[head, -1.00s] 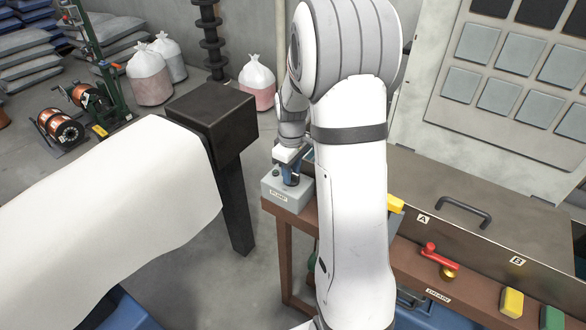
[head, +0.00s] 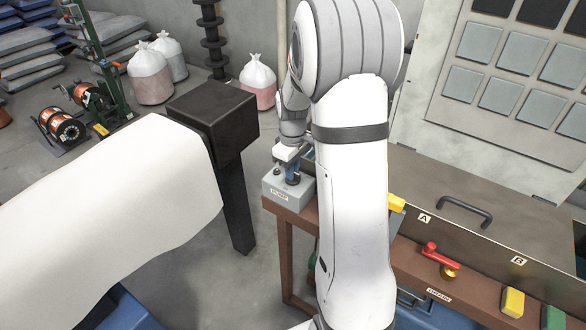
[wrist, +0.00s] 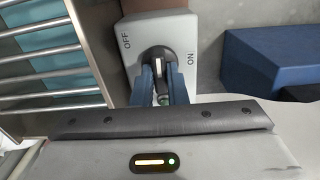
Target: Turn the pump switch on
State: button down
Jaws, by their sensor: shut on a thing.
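The pump switch box (head: 272,186) is a grey box labelled PUMP at the left end of the brown bench. In the wrist view the box (wrist: 185,30) shows OFF at its left and ON at its right. The dark switch knob (wrist: 158,56) with a pale mark sits between the two words. The mark runs roughly up and down the picture; I cannot tell which setting it is at. My gripper (wrist: 162,84) has its blue fingers shut on the knob, one on each side. In the head view my gripper (head: 292,173) is over the box, partly hidden by my arm.

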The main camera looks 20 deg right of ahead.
jog(key=shift+m, duration=0.3)
jog(key=m+b, duration=0.1)
jog(key=m, duration=0.2)
jog(key=shift+w+m+b, duration=0.1)
jog(key=shift+m+b, duration=0.3)
jog(key=m+b, duration=0.1)
jog(key=m, duration=0.3)
jog(key=shift+m, duration=0.3)
jog(key=m+b, duration=0.1)
jog(key=m, duration=0.3)
jog(key=shift+m+b, duration=0.55)
jog(key=shift+m, duration=1.65)
jog(key=shift+r+m, duration=0.1)
jog(key=shift+m, duration=0.2)
jog(key=c, duration=1.4)
grip_release()
jog(key=shift+c, duration=0.2)
